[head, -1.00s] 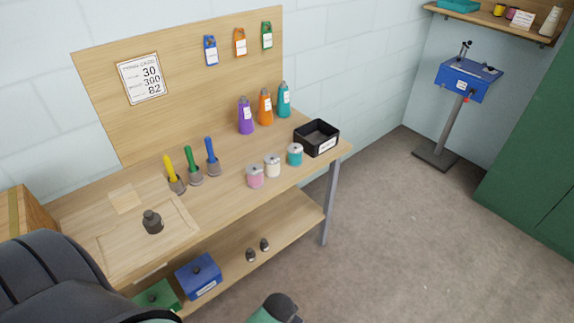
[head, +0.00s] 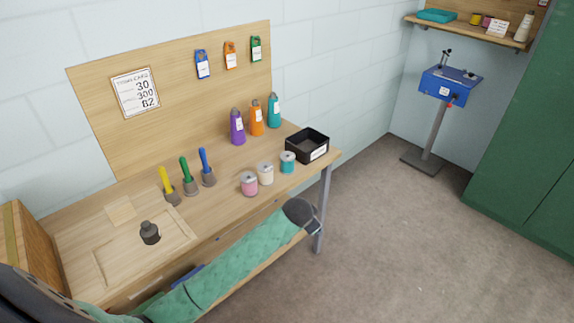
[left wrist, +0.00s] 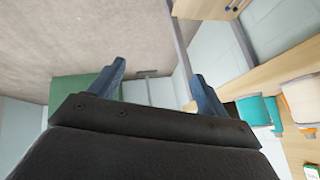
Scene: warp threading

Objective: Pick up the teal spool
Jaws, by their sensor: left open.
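The teal spool (head: 287,162) stands upright on the workbench near its right front, beside a white spool (head: 265,173) and a pink spool (head: 249,184). My left arm reaches along the bench's front. Its dark wrist end is below and in front of the teal spool, apart from it. In the left wrist view my left gripper (left wrist: 159,69) is open, with nothing between its fingers. Teal items (left wrist: 255,110) show to the right of the fingers there; I cannot tell which is the spool. My right gripper is not in view.
A black bin (head: 307,146) stands just behind and right of the teal spool. Purple, orange and teal bottles (head: 256,118) stand along the backboard. Several coloured-handled tools stand left of the spools. The bench leg (head: 323,210) is close to my left wrist. The floor to the right is clear.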

